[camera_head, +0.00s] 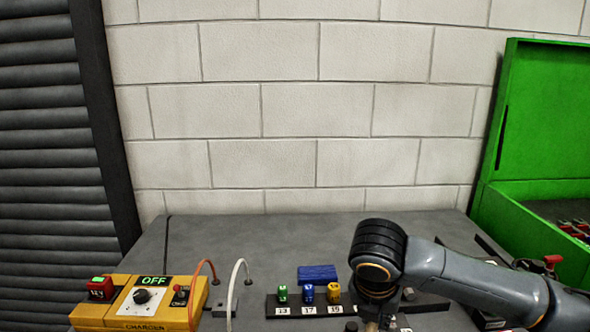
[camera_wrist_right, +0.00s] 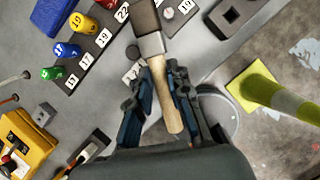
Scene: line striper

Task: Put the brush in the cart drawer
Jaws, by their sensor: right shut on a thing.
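The brush (camera_wrist_right: 168,85) has a pale wooden handle, a silver metal collar and a dark head, and shows in the right wrist view. My right gripper (camera_wrist_right: 163,78) is shut on its wooden handle, with one finger on each side. The brush head points to the top of that view, over the end of the numbered rack. In the head view my right arm reaches in from the right, and its gripper is mostly cut off at the bottom edge. A cart drawer cannot be made out in either view. My left gripper is not in view.
A black rack (camera_head: 270,308) holds coloured numbered pieces, with a blue block (camera_head: 317,273) behind. A yellow charger (camera_head: 140,303) stands left on the grey bench (camera_head: 220,232). An open green case (camera_head: 520,225) is at right. A yellow-green cone (camera_wrist_right: 262,88) stands on the floor.

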